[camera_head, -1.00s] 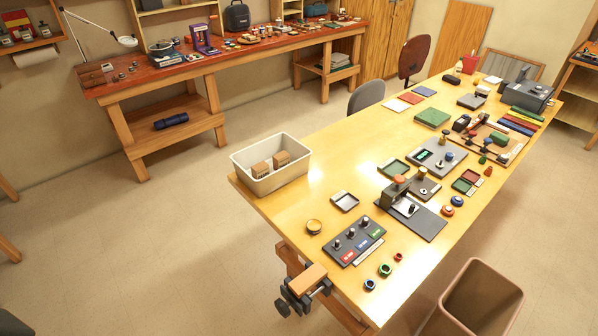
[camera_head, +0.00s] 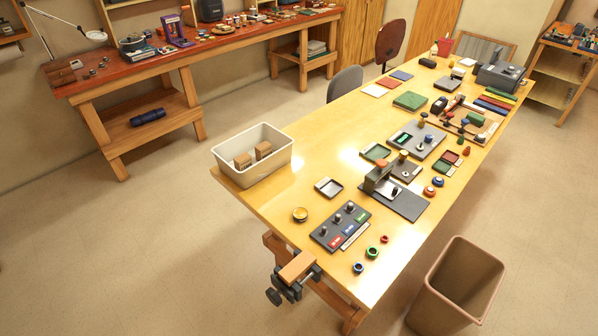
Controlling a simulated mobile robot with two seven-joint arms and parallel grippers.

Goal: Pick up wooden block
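Two small brown wooden blocks lie in a white bin (camera_head: 228,181) at the near left corner of the yellow workbench. The left block (camera_head: 243,160) and the right block (camera_head: 263,150) sit side by side with a small gap, and their lower parts are partly hidden by the bin's front wall. Another wooden piece (camera_head: 297,266) is in the dark vise (camera_head: 290,285) at the bench's near edge. Neither of my grippers is in view.
The workbench (camera_head: 330,140) holds a dark panel with knobs (camera_head: 340,226), a small tray (camera_head: 328,187), a brass dish (camera_head: 300,214) and several coloured rings. A brown waste bin (camera_head: 455,290) stands on the floor at right. The floor left of the bench is clear.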

